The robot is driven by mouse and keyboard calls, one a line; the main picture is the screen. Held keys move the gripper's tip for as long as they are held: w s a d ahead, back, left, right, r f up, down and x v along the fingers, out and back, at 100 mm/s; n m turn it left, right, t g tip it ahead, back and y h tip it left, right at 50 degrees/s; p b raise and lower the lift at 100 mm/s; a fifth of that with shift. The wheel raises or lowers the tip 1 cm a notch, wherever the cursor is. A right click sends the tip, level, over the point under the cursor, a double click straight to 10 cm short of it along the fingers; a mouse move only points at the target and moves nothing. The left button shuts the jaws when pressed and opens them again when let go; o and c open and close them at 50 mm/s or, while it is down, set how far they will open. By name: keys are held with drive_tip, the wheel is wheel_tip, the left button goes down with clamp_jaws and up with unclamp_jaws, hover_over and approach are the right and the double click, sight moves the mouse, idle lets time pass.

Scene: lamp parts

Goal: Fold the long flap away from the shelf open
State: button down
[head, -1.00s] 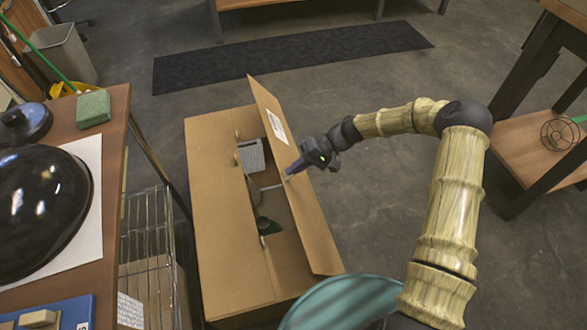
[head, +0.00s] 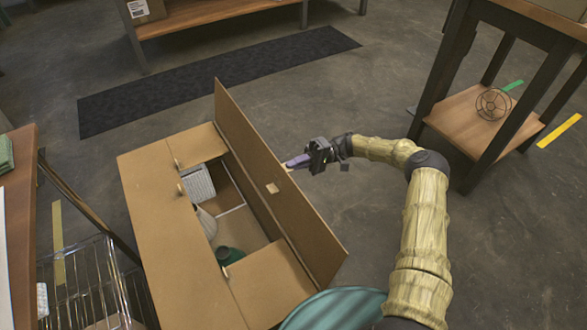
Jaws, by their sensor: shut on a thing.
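The open-topped cardboard box (head: 165,225) stands on the floor in the middle of the head view. Its right long flap (head: 262,180), the one away from the shelf at left, stands up steeply, with its inner face toward the box opening. My gripper (head: 297,162) is at the top edge of this flap, about midway along, with its purple fingers shut on the edge. The fingertips are partly hidden by the flap. The left long flap and the short end flaps (head: 270,290) lie roughly flat.
In the box are a grey-white woven piece (head: 198,183) and a green piece (head: 229,255). A wire rack (head: 80,285) and wooden table (head: 18,225) stand at left. A wooden side table (head: 480,125) stands at right. The floor right of the box is clear.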

drive_tip(key=shift+d+f, duration=0.2)
drive_tip(key=shift+f, duration=0.25)
drive_tip(key=shift+w+d+f, duration=0.1)
drive_tip(key=shift+w+d, duration=0.05)
drive_tip(key=shift+w, duration=0.1)
drive_tip(key=c, duration=1.6)
unclamp_jaws()
drive_tip(key=shift+s+a, duration=0.15)
drive_tip(key=shift+a, duration=0.15)
drive_tip(key=shift+d, duration=0.35)
drive_tip(key=shift+b+v, duration=3.4)
drive_tip(key=shift+v, duration=2.6)
